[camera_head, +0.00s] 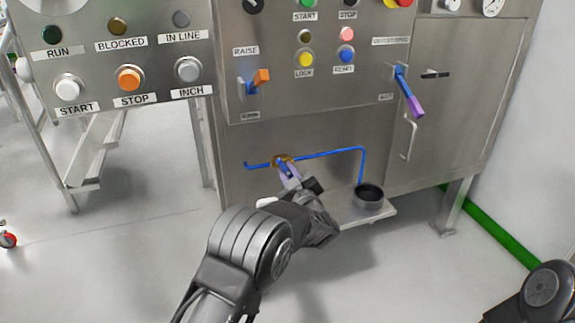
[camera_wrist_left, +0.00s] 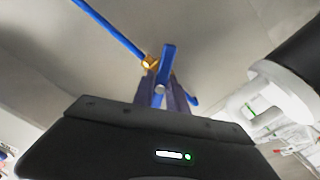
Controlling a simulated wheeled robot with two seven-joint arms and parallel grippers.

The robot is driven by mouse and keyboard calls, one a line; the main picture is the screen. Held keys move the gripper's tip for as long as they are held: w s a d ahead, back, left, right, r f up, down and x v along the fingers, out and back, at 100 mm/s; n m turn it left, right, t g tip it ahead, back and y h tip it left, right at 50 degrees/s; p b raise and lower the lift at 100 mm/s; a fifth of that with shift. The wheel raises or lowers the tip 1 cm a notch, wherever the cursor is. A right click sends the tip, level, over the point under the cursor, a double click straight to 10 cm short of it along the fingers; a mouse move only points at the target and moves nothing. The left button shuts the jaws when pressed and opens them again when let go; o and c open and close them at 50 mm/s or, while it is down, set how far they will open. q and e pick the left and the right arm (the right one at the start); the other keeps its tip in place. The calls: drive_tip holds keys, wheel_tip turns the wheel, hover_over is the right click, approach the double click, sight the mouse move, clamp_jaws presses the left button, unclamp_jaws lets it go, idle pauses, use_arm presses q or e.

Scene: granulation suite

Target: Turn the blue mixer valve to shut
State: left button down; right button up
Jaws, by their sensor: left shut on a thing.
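The blue mixer valve has a brass body (camera_head: 281,160) on a thin blue pipe (camera_head: 330,153) across the lower front of the steel cabinet. Its blue lever (camera_wrist_left: 167,62) shows in the wrist view beside the brass body (camera_wrist_left: 149,62), slanting across the line of the pipe. My left gripper (camera_head: 290,177) reaches the valve from below and in front. Its fingers (camera_wrist_left: 167,92) are shut on the lever and hide part of it. My right gripper is out of view.
A small dark cup (camera_head: 369,195) stands on a steel shelf (camera_head: 350,216) under the pipe's right end. Above are an orange-tipped switch (camera_head: 261,76), a blue and purple lever (camera_head: 409,92) and several buttons. A pushbutton panel (camera_head: 125,60) hangs at upper left.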

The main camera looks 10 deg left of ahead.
use_arm(q)
drive_tip(key=m+p, duration=0.2)
drive_tip(key=m, duration=0.1)
drive_tip(key=shift+m, duration=0.4)
drive_tip(key=shift+m+p, duration=0.65)
drive_tip(key=shift+m, duration=0.55)
drive_tip(key=shift+f, duration=0.1)
drive_tip(key=c, duration=1.3)
unclamp_jaws()
drive_tip(key=shift+s, duration=0.1)
drive_tip(key=p+v, duration=0.1)
drive_tip(key=v, duration=0.6)
drive_tip(key=shift+s+d, duration=0.25)
drive_tip(key=shift+s, duration=0.05)
